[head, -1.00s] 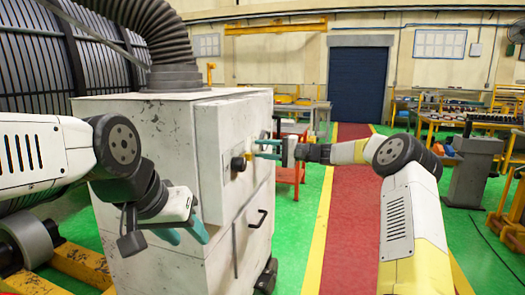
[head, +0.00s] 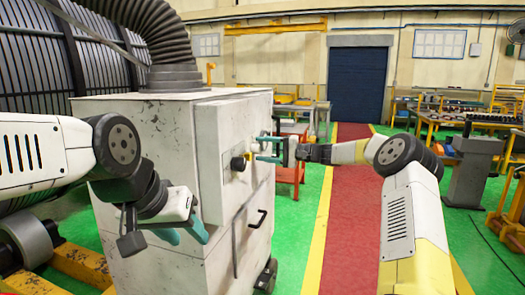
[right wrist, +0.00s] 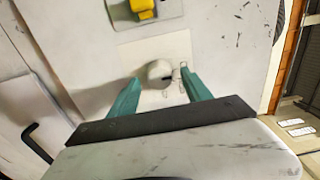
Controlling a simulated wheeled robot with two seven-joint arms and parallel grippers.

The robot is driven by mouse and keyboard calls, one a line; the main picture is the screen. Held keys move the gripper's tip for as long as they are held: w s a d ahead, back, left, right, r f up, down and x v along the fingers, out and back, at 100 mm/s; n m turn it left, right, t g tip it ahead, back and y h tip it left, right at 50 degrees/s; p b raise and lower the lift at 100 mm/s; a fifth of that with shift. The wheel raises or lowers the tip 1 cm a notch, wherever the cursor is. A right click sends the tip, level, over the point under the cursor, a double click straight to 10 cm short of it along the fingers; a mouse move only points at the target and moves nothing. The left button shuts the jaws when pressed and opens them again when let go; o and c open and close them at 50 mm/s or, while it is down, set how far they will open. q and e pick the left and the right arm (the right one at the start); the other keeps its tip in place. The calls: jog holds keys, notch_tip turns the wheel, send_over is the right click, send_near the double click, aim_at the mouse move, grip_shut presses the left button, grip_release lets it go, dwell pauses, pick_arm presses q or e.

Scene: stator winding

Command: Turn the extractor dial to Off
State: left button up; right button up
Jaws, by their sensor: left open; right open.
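The extractor cabinet (head: 150,140) is a scuffed white box with a ribbed hose on top. In the right wrist view, the dial (right wrist: 158,69) is a pale round knob with a dark mark on its lower right, set on a light plate. My right gripper (head: 260,149) is open at the cabinet's front face. Its teal fingertips (right wrist: 161,77) stand on either side of the dial, with a gap on each side. Printing on the plate is too small to read. My left gripper (head: 183,233) is open and empty beside the cabinet's near side.
A yellow switch (right wrist: 143,7) sits on a grey plate just beyond the dial; a dark round fitting with yellow (head: 238,163) shows on the front. A black door handle (head: 258,219) juts out lower down. The red walkway (head: 340,230) is clear.

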jog(key=v, duration=0.7)
jog(key=shift+d, duration=0.25)
jog(key=s+a+n+g+h, duration=0.2)
jog(key=s+a+h, duration=0.15)
jog(key=s, duration=0.55)
jog(key=s+a+n+g+h, duration=0.1)
jog(key=s+a+h, duration=0.25)
jog(key=s, duration=0.45)
jog(key=s+d+f+t+h, duration=0.1)
jog(key=s+d, duration=0.3)
jog(key=s, duration=0.5)
jog(key=s+d+t+h, duration=0.1)
jog(key=s+d+h, duration=0.3)
jog(key=s, duration=0.6)
jog(key=s+d+f+n+t+h, duration=0.1)
jog(key=s+d+h, duration=0.2)
jog(key=s, duration=0.6)
jog(key=shift+s+d+f+t, duration=0.15)
jog(key=shift+d+f+t, duration=0.15)
jog(key=shift+d, duration=0.9)
